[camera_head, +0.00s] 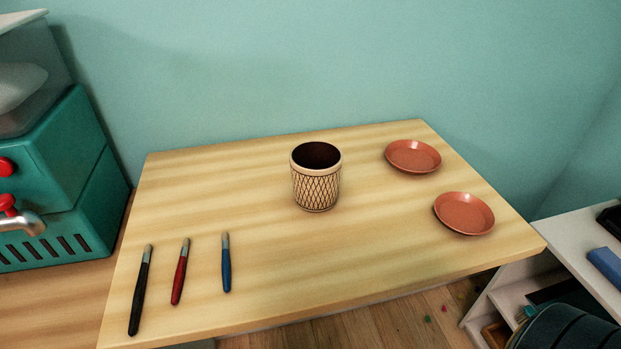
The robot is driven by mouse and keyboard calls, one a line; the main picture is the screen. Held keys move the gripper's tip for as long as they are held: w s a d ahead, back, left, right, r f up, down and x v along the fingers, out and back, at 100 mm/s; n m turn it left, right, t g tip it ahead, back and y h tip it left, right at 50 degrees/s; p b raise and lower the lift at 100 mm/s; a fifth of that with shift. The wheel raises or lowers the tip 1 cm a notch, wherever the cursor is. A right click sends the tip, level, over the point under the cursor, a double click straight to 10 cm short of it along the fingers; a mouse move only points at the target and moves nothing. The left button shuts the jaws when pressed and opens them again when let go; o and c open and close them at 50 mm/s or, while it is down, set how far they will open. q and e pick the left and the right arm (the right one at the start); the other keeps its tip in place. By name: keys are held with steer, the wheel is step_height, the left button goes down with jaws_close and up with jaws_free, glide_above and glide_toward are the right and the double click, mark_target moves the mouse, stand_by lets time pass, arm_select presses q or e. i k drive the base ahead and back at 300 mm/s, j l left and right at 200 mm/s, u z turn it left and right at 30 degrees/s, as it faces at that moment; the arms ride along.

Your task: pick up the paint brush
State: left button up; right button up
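Three paint brushes lie apart on the left part of the wooden table (380,255), with their bristle ends toward the back. The black brush (139,293) is leftmost and longest. The red brush (180,274) lies in the middle. The blue brush (226,265) lies to its right. All rest flat on the table. Neither gripper shows in the head view.
A patterned cup (316,188) stands upright at the table's middle. Two terracotta saucers (413,165) (464,224) lie on the right. A teal dispenser (60,165) with red taps stands left, and a white shelf (575,240) right. The table's front middle is clear.

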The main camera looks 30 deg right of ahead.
mark_target(138, 297)
steer(key=j+z, duration=0.35)
steer(key=k+j+z, duration=0.15)
steer(key=z, duration=0.15)
steer(key=k+j+z, duration=0.1)
steer(key=j+z, duration=0.25)
steer(key=l, duration=0.1)
